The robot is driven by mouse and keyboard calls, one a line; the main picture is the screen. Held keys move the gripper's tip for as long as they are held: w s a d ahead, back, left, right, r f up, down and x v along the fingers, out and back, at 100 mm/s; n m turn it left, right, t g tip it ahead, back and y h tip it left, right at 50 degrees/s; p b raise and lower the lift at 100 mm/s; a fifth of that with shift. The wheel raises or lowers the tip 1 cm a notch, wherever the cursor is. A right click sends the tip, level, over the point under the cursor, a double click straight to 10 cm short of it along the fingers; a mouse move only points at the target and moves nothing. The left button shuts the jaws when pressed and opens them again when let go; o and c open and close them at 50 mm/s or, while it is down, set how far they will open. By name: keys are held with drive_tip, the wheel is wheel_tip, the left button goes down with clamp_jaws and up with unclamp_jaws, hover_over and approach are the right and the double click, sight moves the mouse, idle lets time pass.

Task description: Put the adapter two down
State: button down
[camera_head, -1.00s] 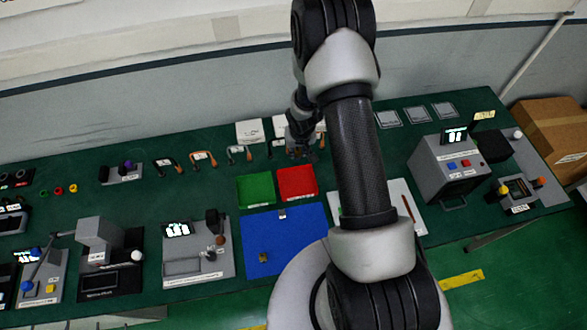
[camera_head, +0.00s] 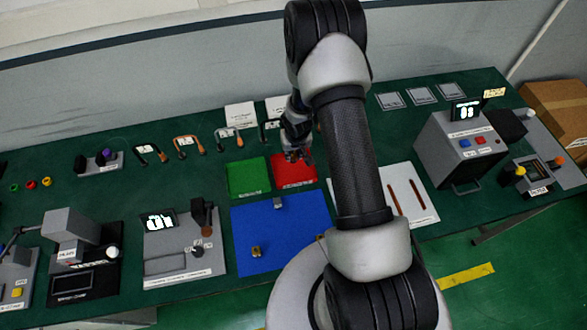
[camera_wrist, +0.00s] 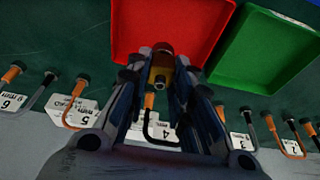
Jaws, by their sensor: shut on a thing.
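My gripper (camera_head: 297,156) is at the far edge of the red tray (camera_head: 295,178) in the head view. In the wrist view the fingers (camera_wrist: 162,66) are shut on a small brass and dark metal adapter (camera_wrist: 161,73). The adapter is held between the fingertips, against the near rim of the red tray (camera_wrist: 165,25) in that picture; I cannot tell its height above the tray. The adapter cannot be made out in the head view. Whether it is adapter two cannot be read.
A green tray (camera_head: 248,180) adjoins the red one. A blue mat (camera_head: 300,240) in front bears two small metal pieces (camera_head: 278,203) (camera_head: 256,251). Several numbered cables (camera_wrist: 270,130) stand behind the trays. A white board (camera_head: 418,205) lies to the right.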

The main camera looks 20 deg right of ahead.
sight(294, 160)
drive_tip(key=shift+f+b, duration=2.6)
drive_tip(key=shift+f, duration=0.55)
drive_tip(key=shift+f, duration=0.15)
drive_tip(key=c, duration=1.4)
unclamp_jaws()
